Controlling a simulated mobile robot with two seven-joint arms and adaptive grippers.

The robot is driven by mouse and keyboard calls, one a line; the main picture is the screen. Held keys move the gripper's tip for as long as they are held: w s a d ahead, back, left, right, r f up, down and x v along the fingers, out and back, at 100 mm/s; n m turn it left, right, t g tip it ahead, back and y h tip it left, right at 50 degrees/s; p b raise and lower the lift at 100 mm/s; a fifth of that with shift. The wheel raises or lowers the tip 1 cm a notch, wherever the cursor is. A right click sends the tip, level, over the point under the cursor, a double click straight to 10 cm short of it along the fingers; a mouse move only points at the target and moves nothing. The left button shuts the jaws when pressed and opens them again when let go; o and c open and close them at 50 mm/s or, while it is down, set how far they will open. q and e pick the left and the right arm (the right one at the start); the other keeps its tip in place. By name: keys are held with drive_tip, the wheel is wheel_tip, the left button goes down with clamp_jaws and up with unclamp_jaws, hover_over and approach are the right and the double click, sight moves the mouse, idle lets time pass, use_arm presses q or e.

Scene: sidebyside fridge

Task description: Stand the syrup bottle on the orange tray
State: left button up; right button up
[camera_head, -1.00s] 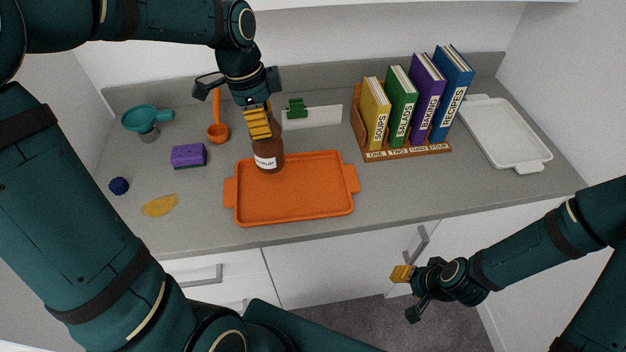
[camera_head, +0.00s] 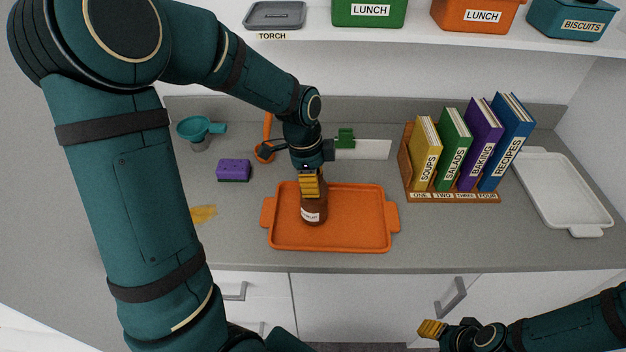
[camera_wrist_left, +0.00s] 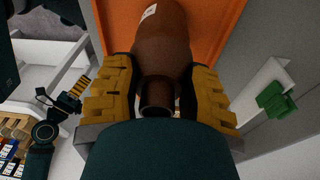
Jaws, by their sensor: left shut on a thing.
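The brown syrup bottle (camera_head: 314,208) with a white label is upright at the left part of the orange tray (camera_head: 350,235). My left gripper (camera_head: 310,185) is shut on the bottle's upper part from above. In the left wrist view the bottle (camera_wrist_left: 163,45) sits between the yellow finger pads, with the orange tray (camera_wrist_left: 215,25) behind it. Whether the bottle's base touches the tray or hangs just above it, I cannot tell. My right gripper (camera_head: 432,329) is low at the right, in front of the counter; its opening is unclear.
A book rack (camera_head: 450,195) with several books stands right of the tray, and a white tray (camera_head: 565,190) lies beyond it. A purple sponge (camera_head: 233,169), teal funnel (camera_head: 197,130) and orange ladle (camera_head: 264,150) are at the left. A shelf (camera_head: 420,42) with bins hangs above.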

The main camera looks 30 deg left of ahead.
use_arm(q)
drive_tip(key=shift+f, duration=0.1)
drive_tip(key=o, duration=1.1)
drive_tip(key=shift+o, duration=0.2)
drive_tip(key=shift+r, duration=0.2)
wheel_tip(320, 180, up, 12)
drive_tip(key=a+p, duration=0.1)
drive_tip(key=shift+s+a+p, duration=0.25)
drive_tip(key=shift+a+p, duration=0.1)
drive_tip(key=shift+p, duration=0.05)
drive_tip(key=shift+s+f, duration=0.1)
drive_tip(key=shift+f, duration=0.1)
